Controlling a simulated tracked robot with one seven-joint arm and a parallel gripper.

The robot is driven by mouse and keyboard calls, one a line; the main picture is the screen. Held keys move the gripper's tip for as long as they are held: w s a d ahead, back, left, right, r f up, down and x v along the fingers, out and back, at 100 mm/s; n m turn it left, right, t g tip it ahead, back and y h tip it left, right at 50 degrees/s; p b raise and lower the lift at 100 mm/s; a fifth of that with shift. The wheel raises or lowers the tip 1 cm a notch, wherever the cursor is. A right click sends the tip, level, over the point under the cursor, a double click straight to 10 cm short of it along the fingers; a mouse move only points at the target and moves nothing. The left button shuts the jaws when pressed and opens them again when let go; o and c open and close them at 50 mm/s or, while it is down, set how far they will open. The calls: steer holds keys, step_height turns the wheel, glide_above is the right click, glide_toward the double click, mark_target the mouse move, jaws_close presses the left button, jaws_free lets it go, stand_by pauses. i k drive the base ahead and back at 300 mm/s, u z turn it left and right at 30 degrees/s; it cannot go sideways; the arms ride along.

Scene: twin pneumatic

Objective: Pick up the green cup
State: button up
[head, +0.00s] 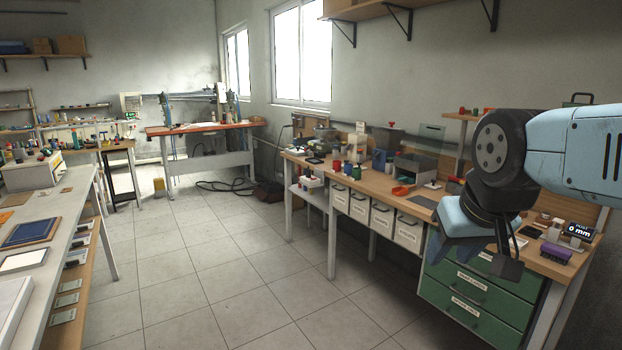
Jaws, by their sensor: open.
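A small green cup (347,168) stands on the wooden top of the workbench along the right wall. It is between a red cup (336,166) and a blue cup (356,172), which stand close on either side. My gripper (474,256) is at the right of the head view, in front of the bench and its green drawers. It points downward, is open and holds nothing visible. It is well apart from the green cup, to the right of it and nearer to the camera.
The wooden workbench (425,201) also carries an orange tool (402,190), a grey box-shaped machine (414,168) and several small items. A long table (82,205) stands at left. The tiled floor (225,265) between is clear. Cables (225,184) lie on the floor farther back.

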mark_target(356, 172)
steer(key=u, duration=0.7)
steer(key=i, duration=3.9)
steer(key=z, duration=1.05)
